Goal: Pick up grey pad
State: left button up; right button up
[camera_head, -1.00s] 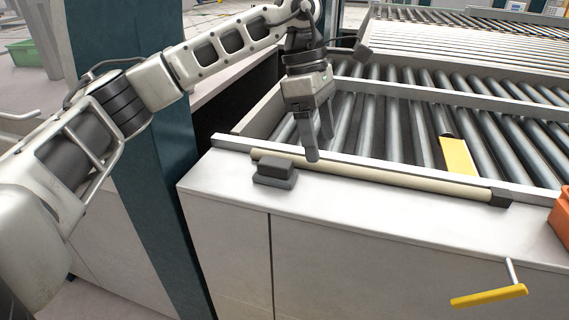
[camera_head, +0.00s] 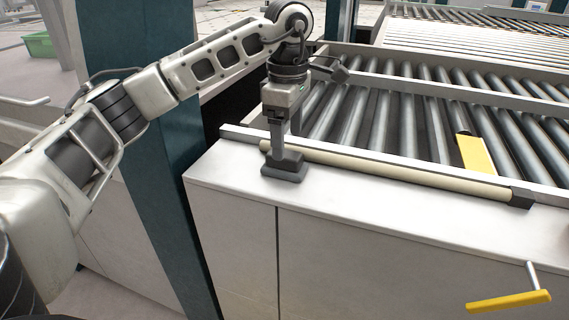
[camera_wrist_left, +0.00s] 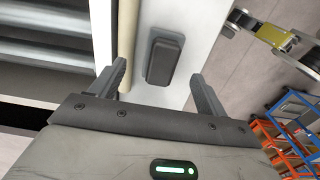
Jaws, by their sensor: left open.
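The grey pad (camera_head: 284,172) is a small dark grey block with a raised top. It sits on the white cabinet ledge, near its left end and in front of the cream roller bar. My left gripper (camera_head: 273,148) points down right at the pad in the head view, and its fingers hide part of it. In the left wrist view the pad (camera_wrist_left: 165,56) lies between and just beyond the two open fingertips (camera_wrist_left: 158,72), with a gap on each side. I cannot tell whether the fingertips are down at its height. My right gripper is not in view.
The cream bar (camera_head: 400,173) runs along the ledge close behind the pad. Conveyor rollers (camera_head: 400,120) and a yellow plate (camera_head: 475,155) are beyond it. A yellow handle (camera_head: 508,302) sticks out at lower right. The ledge front (camera_head: 400,215) is clear.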

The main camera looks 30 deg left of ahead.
pick_arm(q)
jog(key=f, duration=0.3)
jog(key=shift+s+a+f+p, duration=0.2)
jog(key=shift+s+f+p, duration=0.1)
jog(key=shift+f, duration=0.7)
jog(key=c, duration=1)
jog(key=shift+c, duration=0.2)
jog(key=shift+r, duration=0.15)
jog(key=shift+w+r, duration=0.1)
jog(key=shift+r, duration=0.2)
notch_tip(320, 180, up, 2)
jog(key=shift+r, duration=0.1)
jog(key=s+d+r, duration=0.9)
jog(key=d+r, duration=0.1)
jog(key=d, duration=0.1)
